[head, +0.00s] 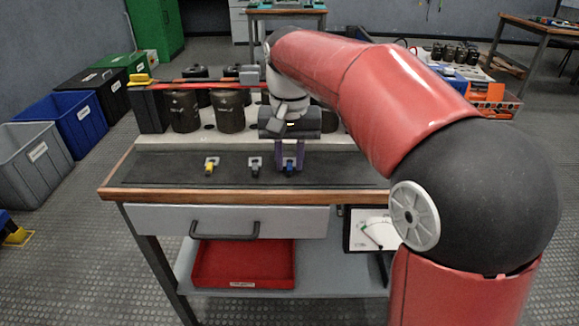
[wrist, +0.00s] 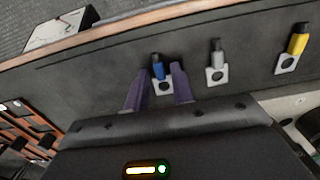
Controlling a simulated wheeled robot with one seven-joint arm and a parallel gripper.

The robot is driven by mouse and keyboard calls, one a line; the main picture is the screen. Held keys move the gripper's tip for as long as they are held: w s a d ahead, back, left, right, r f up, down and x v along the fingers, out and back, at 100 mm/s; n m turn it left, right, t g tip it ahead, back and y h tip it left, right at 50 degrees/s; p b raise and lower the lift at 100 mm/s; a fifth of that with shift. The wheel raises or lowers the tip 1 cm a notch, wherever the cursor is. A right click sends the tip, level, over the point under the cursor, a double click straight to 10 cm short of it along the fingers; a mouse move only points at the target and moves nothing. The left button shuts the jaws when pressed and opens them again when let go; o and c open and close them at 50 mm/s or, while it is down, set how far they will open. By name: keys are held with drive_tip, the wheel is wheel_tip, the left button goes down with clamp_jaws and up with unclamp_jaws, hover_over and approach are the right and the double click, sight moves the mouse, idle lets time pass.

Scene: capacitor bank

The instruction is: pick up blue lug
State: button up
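The blue lug (head: 289,168) lies on the dark mat of the workbench, the rightmost of three lugs. It also shows in the wrist view (wrist: 158,70), with a blue sleeve and a pale square plate with a hole. My gripper (head: 290,163) is over the blue lug, pointing down. In the wrist view its two purple fingers (wrist: 160,78) stand apart, one on each side of the lug, with gaps visible. Whether the fingertips are at the lug's height is hard to tell.
A grey-black lug (head: 255,166) lies just left of the blue one, and a yellow lug (head: 210,167) farther left. Dark capacitor cans (head: 228,111) stand behind on a pale ledge. The wooden front edge (head: 240,196) borders the mat, which is clear at left.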

sight(290, 165)
drive_tip(key=shift+c, duration=1.4)
wheel_tip(290, 165, up, 20)
drive_tip(key=p, duration=0.3)
drive_tip(key=shift+p, duration=0.3)
